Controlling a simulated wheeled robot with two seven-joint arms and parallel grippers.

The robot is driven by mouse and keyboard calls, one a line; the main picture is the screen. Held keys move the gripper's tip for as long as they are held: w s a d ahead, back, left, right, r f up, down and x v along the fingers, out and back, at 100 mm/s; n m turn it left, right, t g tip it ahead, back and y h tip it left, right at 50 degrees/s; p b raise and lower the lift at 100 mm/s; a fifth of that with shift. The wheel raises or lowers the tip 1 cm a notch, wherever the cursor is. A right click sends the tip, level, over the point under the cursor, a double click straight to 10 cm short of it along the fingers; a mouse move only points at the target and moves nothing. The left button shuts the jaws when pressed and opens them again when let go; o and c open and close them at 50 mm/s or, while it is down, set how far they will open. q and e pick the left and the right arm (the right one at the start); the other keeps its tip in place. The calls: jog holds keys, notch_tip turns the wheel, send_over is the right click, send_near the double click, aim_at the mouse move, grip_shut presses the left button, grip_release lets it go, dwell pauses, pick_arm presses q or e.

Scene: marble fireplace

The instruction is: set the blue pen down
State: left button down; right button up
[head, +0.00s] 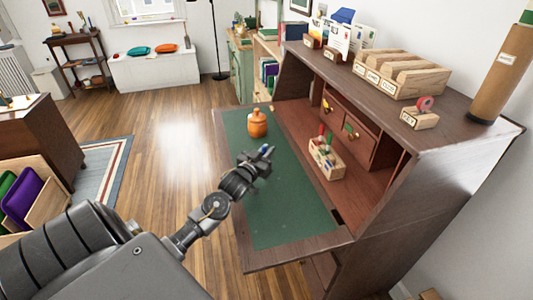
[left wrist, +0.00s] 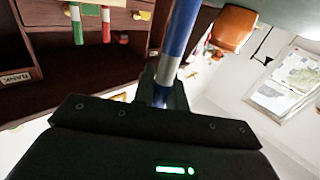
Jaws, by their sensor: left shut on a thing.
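My left gripper (head: 260,160) is shut on the blue pen (head: 267,149) above the green mat of the desk's fold-down leaf. In the left wrist view the pen (left wrist: 182,28) is blue with a white band and sticks out from between the fingers (left wrist: 161,92). Its held end is partly hidden by the fingers. I cannot tell how high the pen is over the mat. My right gripper is not in view.
The green mat (head: 283,215) is mostly bare, with free room in front. An orange lidded jar (head: 257,124) stands at its far end. A wooden pen box (head: 325,160) with several coloured things stands to the right, by the desk's drawers (head: 348,130).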

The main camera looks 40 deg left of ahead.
pick_arm(q)
jog(key=c, duration=1.8)
grip_release()
jog(key=shift+f, duration=0.1)
jog(key=shift+o, duration=2)
jog(key=s+p, duration=0.1)
jog(key=s, duration=0.1)
jog(key=s+p, duration=0.1)
jog(key=s, duration=0.1)
jog(key=s+d+p, duration=0.1)
jog(key=s+p, duration=0.1)
jog(key=shift+s+r, duration=0.25)
jog(key=shift+r, duration=0.15)
jog(key=p, duration=0.2)
send_near(263, 154)
jog(key=shift+w+f, duration=0.15)
jog(key=shift+w, duration=0.05)
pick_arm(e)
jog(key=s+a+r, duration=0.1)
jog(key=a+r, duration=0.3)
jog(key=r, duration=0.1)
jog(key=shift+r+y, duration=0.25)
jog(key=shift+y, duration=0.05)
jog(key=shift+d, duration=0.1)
